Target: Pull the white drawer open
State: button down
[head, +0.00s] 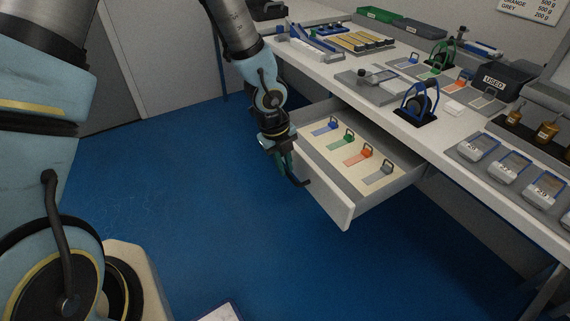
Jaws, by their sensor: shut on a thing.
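The white drawer (345,212) stands well out from under the workbench, and its inside shows. In it several items with small upright loops lie in a row on a pale liner, among them a blue one (330,125), a green one (343,141) and an orange-red one (362,156). My gripper (290,172) is at the drawer's front face, near the middle, around the dark handle (301,182). It is shut on the handle; the fingertips are small and partly hidden by my wrist.
The white workbench (330,72) above the drawer carries a blue-framed tester (420,103), a green-framed tester (440,57), a black box marked USED (505,80) and several labelled weights at the right. The blue floor (215,190) in front of the drawer is clear.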

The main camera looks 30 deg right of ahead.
jog(key=c, duration=1.2)
grip_release()
jog(key=shift+o, duration=0.2)
notch_tip(320, 180, up, 11)
jog(key=a+p, duration=0.2)
jog(key=shift+f, duration=0.2)
jog(key=w+a+r+n+t+y, duration=0.1)
jog(key=w+a+r+n, duration=0.1)
jog(key=w+a+n, duration=0.45)
jog(key=w+a+r+n+y, duration=0.1)
jog(key=w+a+r+n, duration=0.15)
jog(key=a+n, duration=0.55)
jog(key=a+r+n, duration=0.2)
jog(key=a+n, duration=0.8)
jog(key=a+r+n, duration=0.2)
jog(key=a+n, duration=0.9)
jog(key=shift+s+r+t, duration=0.3)
jog(key=shift+r+t, duration=0.05)
jog(key=shift+t, duration=0.05)
